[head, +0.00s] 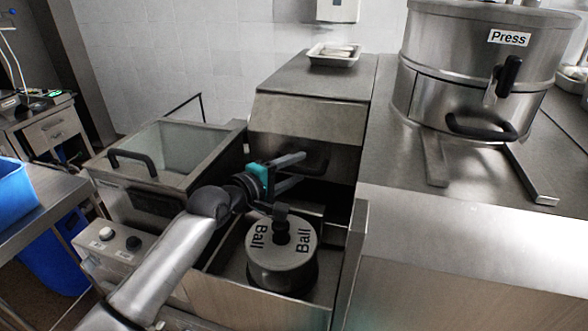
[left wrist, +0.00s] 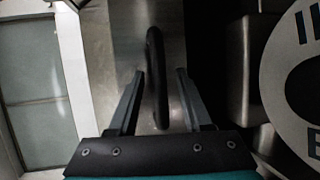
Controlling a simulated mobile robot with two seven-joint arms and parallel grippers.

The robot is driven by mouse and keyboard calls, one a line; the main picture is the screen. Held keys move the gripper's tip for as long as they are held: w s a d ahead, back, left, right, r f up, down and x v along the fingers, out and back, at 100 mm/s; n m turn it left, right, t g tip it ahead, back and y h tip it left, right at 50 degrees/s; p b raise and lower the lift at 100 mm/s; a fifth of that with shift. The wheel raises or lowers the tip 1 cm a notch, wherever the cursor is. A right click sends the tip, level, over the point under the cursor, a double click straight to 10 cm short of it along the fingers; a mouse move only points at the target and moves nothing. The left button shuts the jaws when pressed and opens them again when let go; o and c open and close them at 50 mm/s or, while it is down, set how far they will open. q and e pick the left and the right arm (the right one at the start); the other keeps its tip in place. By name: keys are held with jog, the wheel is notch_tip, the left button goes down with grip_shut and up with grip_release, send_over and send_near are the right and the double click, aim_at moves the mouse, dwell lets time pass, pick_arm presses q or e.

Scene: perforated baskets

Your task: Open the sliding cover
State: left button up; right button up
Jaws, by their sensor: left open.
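The sliding cover (head: 310,118) is a steel hood with a slanted front panel over the machine's middle bay. Its dark bar handle (head: 318,163) sits low on the front, partly behind my left gripper. My left gripper (head: 301,168) reaches in from the left, open, with its fingers at the handle. In the left wrist view the black handle (left wrist: 155,75) stands between the two spread fingers (left wrist: 160,85), with gaps on both sides. I cannot tell how deep it sits between them. My right gripper is not in view.
A round steel lid marked "Ball" (head: 283,262) with a black knob sits in the open bay below my gripper. A glass-topped compartment (head: 175,150) is at left. A small tray (head: 334,54) rests on top of the hood. A large "Press" drum (head: 470,75) stands at right.

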pick_arm(q)
jog(key=v, duration=1.5)
jog(key=shift+s, duration=0.1)
